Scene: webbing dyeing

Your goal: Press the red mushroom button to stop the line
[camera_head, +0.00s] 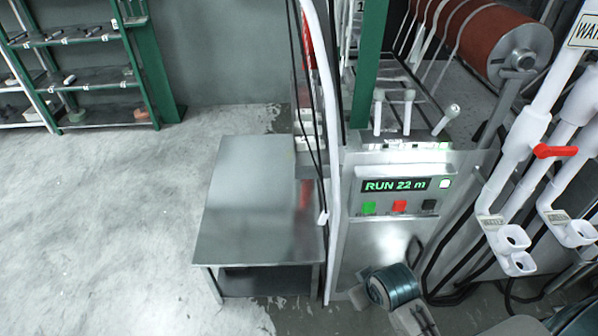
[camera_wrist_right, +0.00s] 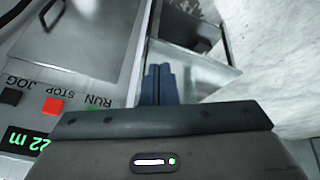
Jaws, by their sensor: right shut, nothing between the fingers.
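The red button (camera_head: 399,206) is on the sloped grey control panel (camera_head: 372,245), between a green and a black button. In the right wrist view the panel is upside down and the red button (camera_wrist_right: 53,105) is labelled STOP; its mushroom shape cannot be made out. My right gripper (camera_wrist_right: 160,70) has its dark blue fingers together and empty. In that view it is to the right of the red button, apart from it. In the head view my right arm is low in front of the panel; its fingertips are not clear. My left gripper is not in view.
The display (camera_head: 396,185) reads RUN 22 m. The green button (camera_head: 369,208) and black button (camera_head: 429,205) flank the red one. Several levers (camera_head: 409,110) rise above the panel. A metal table (camera_head: 245,220) is at left; pipes with a red valve handle (camera_head: 557,152) are at right.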

